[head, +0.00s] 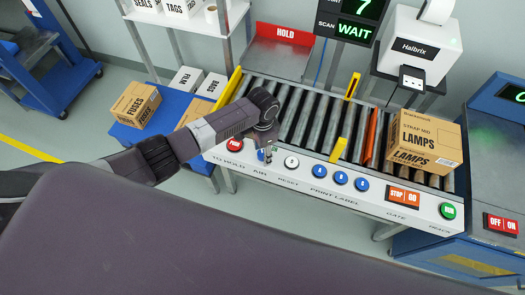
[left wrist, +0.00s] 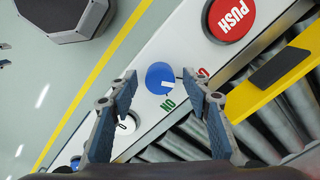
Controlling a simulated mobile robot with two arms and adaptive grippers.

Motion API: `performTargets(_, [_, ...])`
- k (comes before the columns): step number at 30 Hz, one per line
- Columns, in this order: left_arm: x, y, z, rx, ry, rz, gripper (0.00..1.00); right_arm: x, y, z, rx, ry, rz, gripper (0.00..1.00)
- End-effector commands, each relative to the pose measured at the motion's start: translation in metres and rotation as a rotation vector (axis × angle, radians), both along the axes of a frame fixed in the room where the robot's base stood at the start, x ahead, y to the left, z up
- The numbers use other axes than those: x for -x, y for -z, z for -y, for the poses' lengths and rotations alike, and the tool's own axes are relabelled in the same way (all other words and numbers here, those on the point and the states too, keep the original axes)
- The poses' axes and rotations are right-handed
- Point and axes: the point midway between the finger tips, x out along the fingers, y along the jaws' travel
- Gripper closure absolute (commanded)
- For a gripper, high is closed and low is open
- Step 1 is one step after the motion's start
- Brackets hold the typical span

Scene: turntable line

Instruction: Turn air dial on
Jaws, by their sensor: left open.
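The air dial (left wrist: 161,79) is a round blue knob with a white line across it, on the white front panel of the roller line. In the left wrist view it lies between the fingertips of my left gripper (left wrist: 159,75). Green ON lettering shows beside the dial; another label is partly hidden by a finger. The fingers stand open on either side of the dial; I cannot tell whether they touch it. In the head view my left gripper (head: 265,154) is over the panel at the AIR label and mostly hides the dial. My right gripper is not in view.
A red PUSH button (left wrist: 231,16) sits close to the dial, and a white reset button (head: 291,162) on its other side. Blue print-label buttons (head: 340,178) follow. A LAMPS box (head: 427,146) stands on the rollers. A blue table (head: 143,137) with boxes is at left.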

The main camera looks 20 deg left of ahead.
Motion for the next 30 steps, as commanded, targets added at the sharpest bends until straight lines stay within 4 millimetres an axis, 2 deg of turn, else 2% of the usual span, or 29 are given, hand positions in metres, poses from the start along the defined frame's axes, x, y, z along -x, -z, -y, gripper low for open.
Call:
performTargets(3, [0.0001,0.0,0.0001,0.0,0.0,0.0,0.57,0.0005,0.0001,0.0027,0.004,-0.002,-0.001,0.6])
performTargets(14, [0.0001,-0.0003,-0.0001,0.0,0.0,0.0,0.96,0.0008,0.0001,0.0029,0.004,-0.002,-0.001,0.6])
performTargets(23, [-0.0001,-0.0006,-0.0002,0.0,0.031,0.0,0.98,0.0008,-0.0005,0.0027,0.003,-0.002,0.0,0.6])
performTargets(30, [0.0,-0.0008,-0.0004,-0.002,0.16,-0.001,0.98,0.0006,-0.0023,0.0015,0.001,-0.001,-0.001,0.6])
